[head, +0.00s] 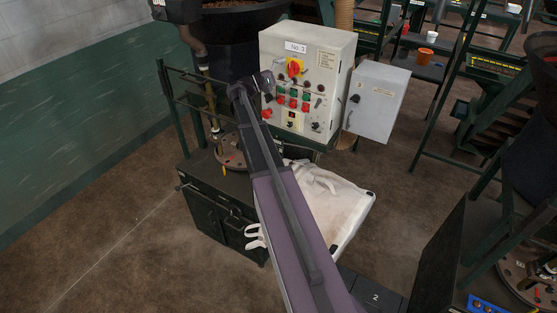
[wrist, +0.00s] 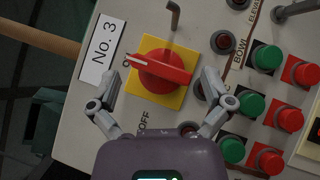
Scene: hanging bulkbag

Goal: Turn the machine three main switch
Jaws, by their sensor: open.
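The main switch is a red rotary knob (wrist: 165,68) on a yellow plate (wrist: 148,92), beside a "No. 3" label (wrist: 102,49) in the wrist view. Its handle bar lies nearly across the picture, with a white-marked end at left near a label that is hard to read. An "OFF" label (wrist: 143,122) is below. In the head view the switch (head: 295,67) is at the top of the pale control box (head: 325,50). My gripper (wrist: 160,82) is open and empty, its fingers either side of the knob's lower part. Whether they touch it cannot be told. It also shows in the head view (head: 264,82).
Green and red push buttons (wrist: 250,103) lie right of the switch, near my right finger. A bent metal rod (wrist: 174,15) is above the knob. A smaller grey box (head: 377,100) stands right of the panel. A white bag (head: 335,200) lies below the panel.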

